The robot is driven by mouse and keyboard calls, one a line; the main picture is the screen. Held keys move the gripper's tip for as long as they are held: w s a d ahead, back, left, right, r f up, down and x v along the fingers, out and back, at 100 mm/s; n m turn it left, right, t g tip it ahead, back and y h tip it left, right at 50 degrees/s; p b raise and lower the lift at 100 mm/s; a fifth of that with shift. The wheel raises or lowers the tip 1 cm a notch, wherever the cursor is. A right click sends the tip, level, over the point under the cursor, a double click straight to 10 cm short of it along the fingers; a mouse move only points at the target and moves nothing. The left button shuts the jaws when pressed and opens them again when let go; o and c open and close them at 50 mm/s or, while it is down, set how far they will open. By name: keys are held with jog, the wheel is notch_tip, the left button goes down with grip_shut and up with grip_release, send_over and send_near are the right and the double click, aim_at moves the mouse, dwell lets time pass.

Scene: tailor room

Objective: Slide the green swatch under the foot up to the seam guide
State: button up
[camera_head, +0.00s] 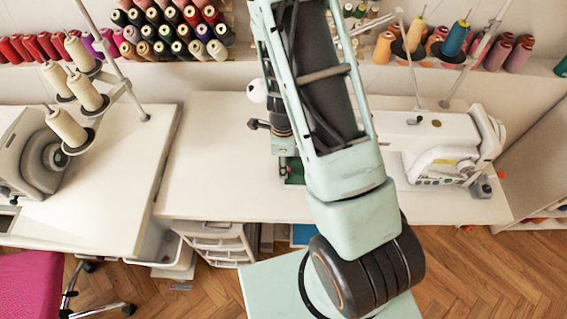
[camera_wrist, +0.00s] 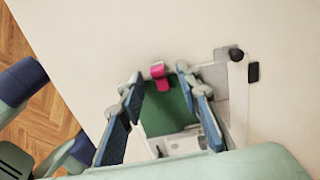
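The green swatch (camera_wrist: 168,108) lies flat on the white sewing table in the wrist view, framed between the two fingers of my gripper (camera_wrist: 162,80). The fingers are spread apart, with nothing seen clamped between them. A small pink piece (camera_wrist: 159,71) sits at the swatch's far edge; I cannot tell whether it is the seam guide. The presser foot cannot be clearly made out.
A white sewing machine (camera_head: 440,150) stands on the table (camera_head: 225,155), right of my arm. Another table with a grey machine (camera_head: 38,150) and thread cones is at left. Spool shelves line the back. The table left of my arm is clear. A pink chair (camera_head: 30,285) is front left.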

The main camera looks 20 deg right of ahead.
notch_tip(320, 180, up, 12)
dwell(0.7)
